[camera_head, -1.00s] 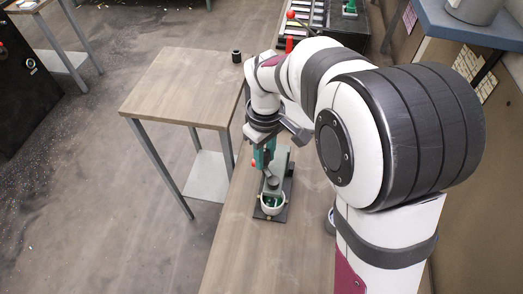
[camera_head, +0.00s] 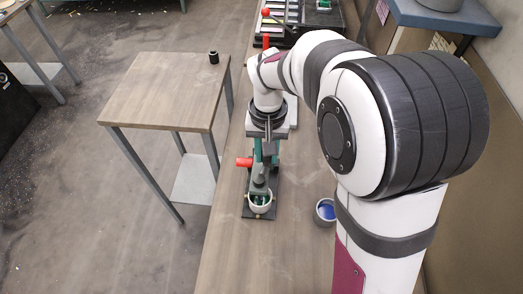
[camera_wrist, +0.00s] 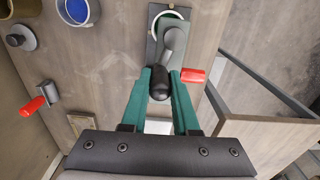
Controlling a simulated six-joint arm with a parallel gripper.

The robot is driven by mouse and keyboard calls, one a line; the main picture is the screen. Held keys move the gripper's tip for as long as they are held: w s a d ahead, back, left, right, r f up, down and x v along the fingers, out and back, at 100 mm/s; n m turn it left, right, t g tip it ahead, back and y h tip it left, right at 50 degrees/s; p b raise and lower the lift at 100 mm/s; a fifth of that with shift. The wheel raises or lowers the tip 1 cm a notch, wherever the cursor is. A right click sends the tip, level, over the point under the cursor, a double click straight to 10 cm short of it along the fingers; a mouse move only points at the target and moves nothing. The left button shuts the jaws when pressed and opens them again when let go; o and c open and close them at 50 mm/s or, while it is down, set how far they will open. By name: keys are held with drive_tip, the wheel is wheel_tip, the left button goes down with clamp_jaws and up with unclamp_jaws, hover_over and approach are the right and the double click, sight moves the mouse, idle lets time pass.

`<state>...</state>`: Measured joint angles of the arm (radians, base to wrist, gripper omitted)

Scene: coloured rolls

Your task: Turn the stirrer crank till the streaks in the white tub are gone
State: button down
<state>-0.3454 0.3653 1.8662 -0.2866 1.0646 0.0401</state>
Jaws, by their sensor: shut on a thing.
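The white tub (camera_head: 260,209) stands on the dark base (camera_head: 274,189) of the stirrer. Dark green with lighter patches shows inside it, but the streaks are too small to tell clearly. Its white rim also shows in the wrist view (camera_wrist: 157,27), partly covered by the grey stirrer housing (camera_wrist: 173,42). My gripper (camera_wrist: 161,88) has its teal fingers on either side of a dark rounded crank knob (camera_wrist: 160,77) and is shut on it. A red cylinder (camera_wrist: 194,75) sticks out just beside the fingers; it also shows in the head view (camera_head: 243,162).
A grey pot with blue contents (camera_head: 325,211) stands right of the stirrer. A wooden side table (camera_head: 160,90) holds a small black cylinder (camera_head: 213,57). A grey box with a red handle (camera_wrist: 32,105) is at left in the wrist view. The bench front is clear.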

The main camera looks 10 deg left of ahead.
drive_tip(key=shift+s+d+m, duration=0.2)
drive_tip(key=shift+d+m, duration=0.2)
drive_tip(key=shift+m, duration=0.65)
drive_tip(key=shift+s+d+m, duration=0.2)
drive_tip(key=shift+d+m, duration=0.15)
drive_tip(key=shift+m, duration=0.7)
drive_tip(key=c, duration=0.7)
unclamp_jaws()
wheel_tip(320, 180, up, 16)
drive_tip(key=shift+m+y, duration=0.8)
drive_tip(key=shift+y, duration=0.1)
drive_tip(key=s+d+f, duration=0.2)
drive_tip(key=s+f, duration=0.1)
drive_tip(key=s, duration=0.4)
drive_tip(key=s+d+f, duration=0.3)
drive_tip(key=s, duration=0.4)
drive_tip(key=s+d+f, duration=0.2)
drive_tip(key=s+f, duration=0.1)
drive_tip(key=s, duration=0.4)
drive_tip(key=shift+s+d+f, duration=0.35)
drive_tip(key=shift+d+f, duration=0.05)
